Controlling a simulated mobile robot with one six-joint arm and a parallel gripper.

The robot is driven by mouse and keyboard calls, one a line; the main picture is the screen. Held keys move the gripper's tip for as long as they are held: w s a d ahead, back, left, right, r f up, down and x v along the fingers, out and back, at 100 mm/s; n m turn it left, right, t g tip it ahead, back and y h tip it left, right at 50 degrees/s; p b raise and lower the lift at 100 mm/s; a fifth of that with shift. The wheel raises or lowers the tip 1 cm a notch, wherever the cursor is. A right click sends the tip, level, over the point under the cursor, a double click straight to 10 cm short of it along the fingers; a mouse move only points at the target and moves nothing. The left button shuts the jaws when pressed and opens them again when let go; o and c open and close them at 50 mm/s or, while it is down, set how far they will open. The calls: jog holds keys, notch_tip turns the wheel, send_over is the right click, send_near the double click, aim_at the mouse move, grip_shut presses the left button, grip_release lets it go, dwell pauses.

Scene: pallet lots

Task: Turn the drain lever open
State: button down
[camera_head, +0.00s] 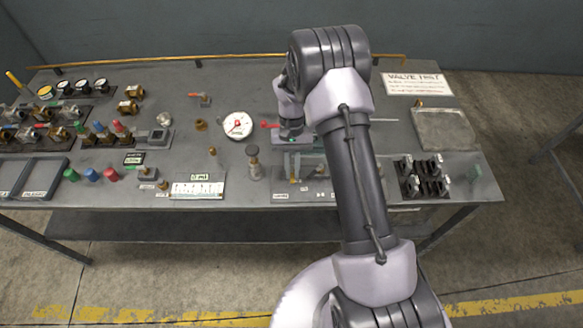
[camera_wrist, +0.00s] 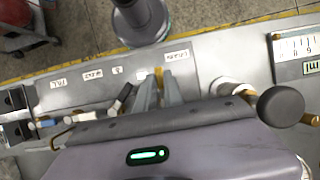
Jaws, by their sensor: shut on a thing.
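My gripper reaches down over the valve panel at the front middle of the bench in the head view (camera_head: 293,168). In the wrist view its two grey fingers (camera_wrist: 160,88) are close together, with a small yellow lever (camera_wrist: 158,76) between their tips. The tips hide most of that lever. It appears to be the drain lever, but the label beside it (camera_wrist: 177,55) is too blurred to read for certain. A lever with a white end (camera_wrist: 123,93) stands left of the fingers, and a blue-ended one (camera_wrist: 46,123) farther left.
A round dark knob (camera_wrist: 280,107) stands right of my gripper in the wrist view.

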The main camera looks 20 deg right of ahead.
dwell(0.3)
jog(key=c, duration=1.5)
grip_release()
jog(key=shift+o, duration=0.2)
jog(key=shift+r, duration=0.1)
jog(key=p+v, duration=0.4)
jog(key=v, duration=1.3)
jog(key=shift+r, duration=0.2)
